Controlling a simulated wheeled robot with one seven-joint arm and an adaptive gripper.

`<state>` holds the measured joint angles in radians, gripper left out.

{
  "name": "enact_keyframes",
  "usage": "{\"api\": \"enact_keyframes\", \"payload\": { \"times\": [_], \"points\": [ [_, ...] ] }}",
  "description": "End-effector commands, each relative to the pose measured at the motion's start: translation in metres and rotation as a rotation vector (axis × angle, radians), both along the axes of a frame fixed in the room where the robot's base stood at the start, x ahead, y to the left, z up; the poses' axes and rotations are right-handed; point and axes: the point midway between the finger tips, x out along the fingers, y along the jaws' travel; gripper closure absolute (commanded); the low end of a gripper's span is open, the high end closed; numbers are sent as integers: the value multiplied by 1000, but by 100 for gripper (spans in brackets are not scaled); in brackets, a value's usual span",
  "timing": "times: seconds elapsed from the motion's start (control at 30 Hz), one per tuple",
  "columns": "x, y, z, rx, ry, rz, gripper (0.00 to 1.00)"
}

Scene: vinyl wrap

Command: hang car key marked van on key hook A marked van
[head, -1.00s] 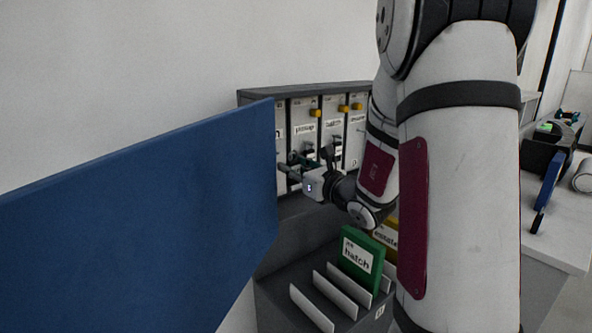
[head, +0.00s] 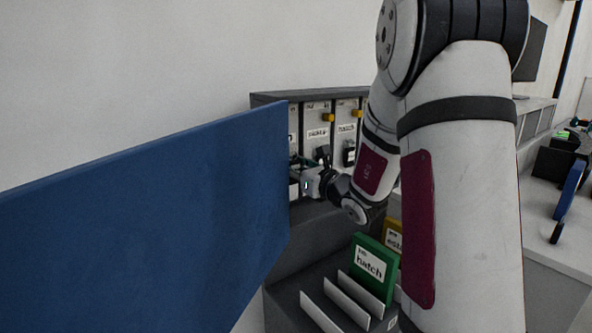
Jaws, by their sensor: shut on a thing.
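My gripper (head: 300,172) is at the lower front of the key cabinet (head: 270,99), by its left visible compartments. Its fingers are small and partly hidden behind the edge of the blue panel. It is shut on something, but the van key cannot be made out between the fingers. The hook marked van cannot be seen; the leftmost compartment is mostly covered by the blue panel. A compartment labelled "pickup" (head: 317,134) and one labelled "hatch" (head: 346,128) show to the right, with a dark key in the hatch one (head: 349,154).
A large blue panel (head: 150,215) fills the left and reaches the cabinet's left side. Below stands a rack with white dividers (head: 345,300), a green "hatch" folder (head: 372,268) and a yellow folder (head: 394,237). A worktop with tools (head: 560,252) lies at the right.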

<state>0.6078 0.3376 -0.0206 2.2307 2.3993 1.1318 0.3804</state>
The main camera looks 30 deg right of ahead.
Motion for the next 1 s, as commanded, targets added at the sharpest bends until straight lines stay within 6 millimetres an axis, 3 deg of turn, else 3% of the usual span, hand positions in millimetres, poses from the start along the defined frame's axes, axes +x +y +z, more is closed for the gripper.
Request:
{"api": "enact_keyframes", "payload": {
  "times": [0.47, 1.0],
  "points": [
    [22, 1, -8, -1, -1, 1, 97],
    [27, 3, -13, 1, 5, 4, 97]
  ]
}}
